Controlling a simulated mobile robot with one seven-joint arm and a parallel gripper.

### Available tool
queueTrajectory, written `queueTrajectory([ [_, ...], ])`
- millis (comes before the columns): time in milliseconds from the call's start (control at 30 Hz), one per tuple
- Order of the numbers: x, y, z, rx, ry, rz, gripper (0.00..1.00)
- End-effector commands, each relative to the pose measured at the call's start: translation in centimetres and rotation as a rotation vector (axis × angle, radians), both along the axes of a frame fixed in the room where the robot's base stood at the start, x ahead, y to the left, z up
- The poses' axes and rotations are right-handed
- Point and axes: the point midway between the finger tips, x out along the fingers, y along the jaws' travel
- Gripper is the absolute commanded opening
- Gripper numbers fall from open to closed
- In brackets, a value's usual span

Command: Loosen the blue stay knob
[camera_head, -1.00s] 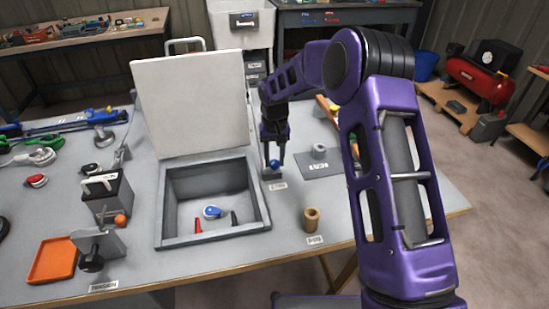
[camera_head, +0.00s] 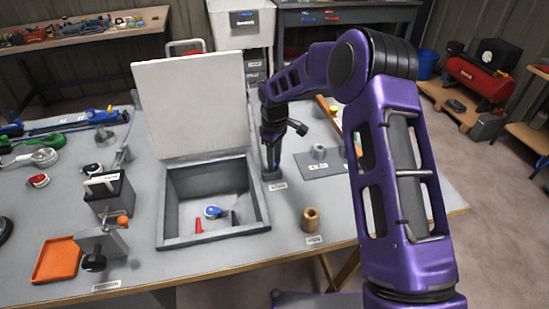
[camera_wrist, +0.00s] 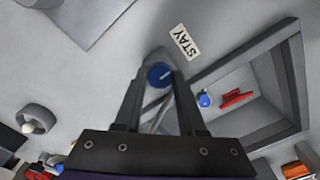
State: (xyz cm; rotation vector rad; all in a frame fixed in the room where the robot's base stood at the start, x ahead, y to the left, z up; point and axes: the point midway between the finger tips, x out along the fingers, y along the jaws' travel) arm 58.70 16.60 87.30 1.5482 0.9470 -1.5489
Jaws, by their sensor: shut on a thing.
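The blue stay knob (camera_wrist: 160,73) shows in the wrist view between my fingertips, beside a label reading STAY (camera_wrist: 184,41). My gripper (camera_wrist: 158,82) is shut on the knob, one finger on each side. In the head view my gripper (camera_head: 271,168) points straight down at the right side of an open box and hides the knob. The box (camera_head: 262,203) has its pale lid (camera_head: 190,105) standing raised behind it.
Inside the box lie a blue-and-white piece (camera_head: 213,212) and a red piece (camera_head: 199,225). A tan cylinder (camera_head: 311,219) stands right of the box. An orange tray (camera_head: 55,261) and a dark clamp-like block (camera_head: 110,200) are at left.

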Motion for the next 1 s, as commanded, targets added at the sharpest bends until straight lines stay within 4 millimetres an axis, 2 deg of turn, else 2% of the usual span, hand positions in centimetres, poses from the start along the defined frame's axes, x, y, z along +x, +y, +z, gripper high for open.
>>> queueTrajectory([
  [200,0.06,0.00,0.13,0.002,-0.001,0.194,0.00],
  [500,0.04,0.02,0.08,0.001,-0.002,0.396,0.00],
  [1000,0.06,0.04,0.07,0.001,-0.003,0.508,0.00],
])
